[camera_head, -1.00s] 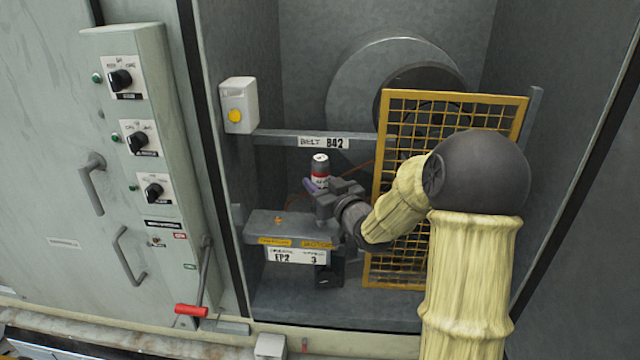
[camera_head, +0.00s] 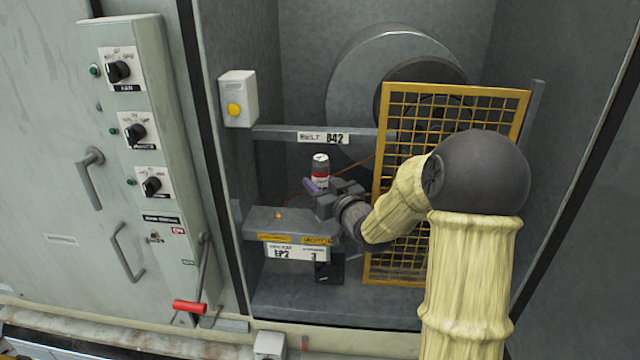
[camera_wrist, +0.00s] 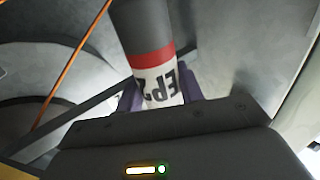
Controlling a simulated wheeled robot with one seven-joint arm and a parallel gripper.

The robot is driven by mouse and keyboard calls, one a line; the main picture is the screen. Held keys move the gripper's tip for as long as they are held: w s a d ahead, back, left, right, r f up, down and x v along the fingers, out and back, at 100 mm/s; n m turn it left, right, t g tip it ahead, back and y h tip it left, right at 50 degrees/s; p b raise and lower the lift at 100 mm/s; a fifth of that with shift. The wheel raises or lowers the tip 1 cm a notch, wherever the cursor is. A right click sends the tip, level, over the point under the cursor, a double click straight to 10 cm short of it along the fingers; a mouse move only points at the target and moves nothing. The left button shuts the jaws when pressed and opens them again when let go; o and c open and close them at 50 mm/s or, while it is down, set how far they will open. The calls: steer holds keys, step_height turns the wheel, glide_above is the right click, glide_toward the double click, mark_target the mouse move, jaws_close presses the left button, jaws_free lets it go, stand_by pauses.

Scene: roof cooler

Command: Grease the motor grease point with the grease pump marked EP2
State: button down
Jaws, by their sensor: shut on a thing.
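In the wrist view the pump (camera_wrist: 160,80) shows the letters EP2, upside down. My gripper (camera_head: 318,187) is shut around its white label part, with purple finger pads on both sides. The pump is above a grey ledge (camera_head: 262,222) that carries yellow labels and a white plate reading EP2 and 3. The pump's lower end is hidden by my gripper.
A yellow mesh guard (camera_head: 455,93) stands right of my gripper, before a large round housing (camera_head: 350,85). A grey bar marked BELT B42 (camera_head: 285,135) crosses behind the pump. A white box with a yellow button (camera_head: 238,98) and a red-handled lever (camera_head: 189,306) are to the left.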

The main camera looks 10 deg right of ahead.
mark_target(320, 157)
steer(key=shift+r+p, duration=0.3)
steer(key=shift+r, duration=0.25)
steer(key=shift+f+b, duration=0.7)
steer(key=shift+b, duration=0.1)
steer(key=shift+r+p, duration=0.4)
steer(key=shift+r, duration=0.35)
steer(key=shift+f+b, duration=0.75)
steer(key=shift+r+p, duration=0.4)
steer(key=shift+r, duration=0.35)
steer(key=shift+r+p, duration=2.3)
steer(key=shift+r, duration=1.25)
